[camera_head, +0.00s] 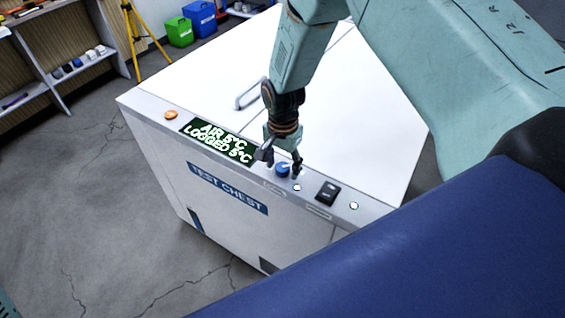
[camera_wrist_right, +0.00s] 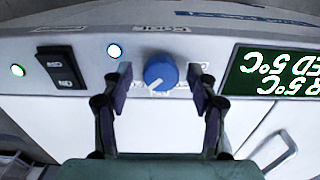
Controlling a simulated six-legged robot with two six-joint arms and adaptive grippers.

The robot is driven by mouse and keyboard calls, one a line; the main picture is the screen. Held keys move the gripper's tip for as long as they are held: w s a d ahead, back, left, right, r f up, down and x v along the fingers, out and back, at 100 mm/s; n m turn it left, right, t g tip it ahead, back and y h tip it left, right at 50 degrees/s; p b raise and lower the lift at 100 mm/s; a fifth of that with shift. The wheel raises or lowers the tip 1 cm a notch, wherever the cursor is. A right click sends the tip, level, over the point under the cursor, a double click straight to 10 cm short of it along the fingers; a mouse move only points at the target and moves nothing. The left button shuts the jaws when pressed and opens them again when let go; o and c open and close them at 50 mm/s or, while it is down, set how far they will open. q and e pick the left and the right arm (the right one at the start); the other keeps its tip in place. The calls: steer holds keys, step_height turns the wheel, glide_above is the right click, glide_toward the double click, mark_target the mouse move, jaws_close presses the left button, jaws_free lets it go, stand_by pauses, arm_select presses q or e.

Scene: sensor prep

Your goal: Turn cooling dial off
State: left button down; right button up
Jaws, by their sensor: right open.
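The blue cooling dial (camera_head: 283,169) sits on the sloped front panel of the white test chest (camera_head: 180,170). In the right wrist view the dial (camera_wrist_right: 160,73) shows a white pointer line slanting to its lower left. My right gripper (camera_head: 280,160) is open over the dial. In the right wrist view its fingertips (camera_wrist_right: 160,85) stand on either side of the dial, with gaps that look clear of it. A green display (camera_head: 217,139) reads AIR 5°C, LOGGED 5°C. My left gripper is not in view.
A black rocker switch (camera_head: 327,193) and a green light (camera_head: 354,206) are right of the dial, with a white light (camera_head: 297,187) close by. An orange button (camera_head: 171,115) is at the panel's left. A lid handle (camera_head: 250,95) stands behind. Green (camera_head: 179,32) and blue (camera_head: 201,18) bins are far back.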

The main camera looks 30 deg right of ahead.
steer(key=shift+w+d+f, duration=0.15)
steer(key=shift+w+d, duration=0.05)
steer(key=shift+w, duration=0.05)
steer(key=shift+c, duration=0.9)
steer(key=shift+s+a+r, duration=0.2)
steer(key=shift+s+a, duration=0.05)
steer(key=shift+s, duration=0.1)
steer(key=c, duration=0.6)
steer(key=shift+w, duration=0.1)
steer(key=c, duration=0.4)
